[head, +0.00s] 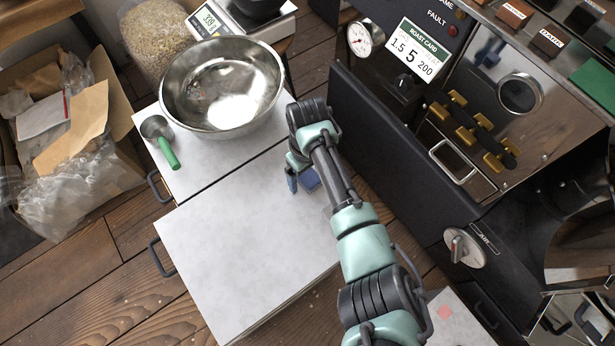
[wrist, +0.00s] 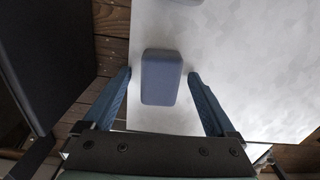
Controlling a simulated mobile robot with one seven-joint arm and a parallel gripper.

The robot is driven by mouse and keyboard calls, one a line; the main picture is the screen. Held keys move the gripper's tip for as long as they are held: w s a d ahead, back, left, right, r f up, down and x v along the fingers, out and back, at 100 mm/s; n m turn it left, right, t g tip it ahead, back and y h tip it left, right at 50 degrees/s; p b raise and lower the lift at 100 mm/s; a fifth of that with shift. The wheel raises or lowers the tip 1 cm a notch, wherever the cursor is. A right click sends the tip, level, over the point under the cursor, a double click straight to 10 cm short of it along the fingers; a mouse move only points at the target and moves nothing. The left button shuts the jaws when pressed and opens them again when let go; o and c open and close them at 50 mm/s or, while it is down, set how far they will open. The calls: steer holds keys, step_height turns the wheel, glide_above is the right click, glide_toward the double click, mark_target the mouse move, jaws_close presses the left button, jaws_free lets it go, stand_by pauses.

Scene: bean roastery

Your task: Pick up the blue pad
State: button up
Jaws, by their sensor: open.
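The blue pad (wrist: 161,78), a rounded blue-grey block, lies on the pale worktop in the wrist view. My gripper (wrist: 160,75) is open, with one blue finger on each side of the pad and a visible gap at both sides. I cannot tell how high the fingertips are above the worktop. In the head view a small blue patch, apparently the pad (head: 311,181), shows beside my gripper's blue finger, partly hidden by my arm.
A steel bowl (head: 222,88) and a green-handled scoop (head: 162,142) are on the worktop (head: 235,240), whose front part is clear. The dark roaster (head: 395,150) stands close on the right. A scale (head: 209,20) and a box of packaging (head: 70,125) are farther off.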

mark_target(307, 175)
steer(key=c, duration=1.4)
steer(key=shift+r, duration=0.1)
step_height(307, 175, up, 10)
steer(key=p, duration=0.3)
steer(key=shift+p, duration=0.35)
